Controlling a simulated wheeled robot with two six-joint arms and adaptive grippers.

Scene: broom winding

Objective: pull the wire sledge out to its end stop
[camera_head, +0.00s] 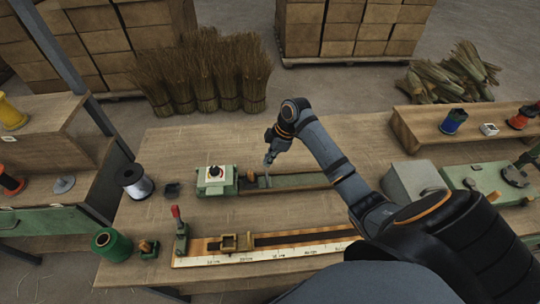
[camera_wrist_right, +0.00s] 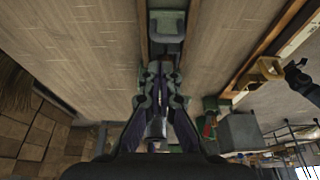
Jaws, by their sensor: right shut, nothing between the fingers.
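A green block (camera_wrist_right: 167,25) sits in that rail, apart from the fingertips. I cannot tell for certain which of these is the wire sledge. My right forearm hides the rail's right part. My left gripper is out of view.
A red-handled clamp (camera_head: 180,232) stands left of the ruler track. A green spool (camera_head: 111,244) and a wire spool (camera_head: 134,181) stand at the left. Bare bench lies behind the rail.

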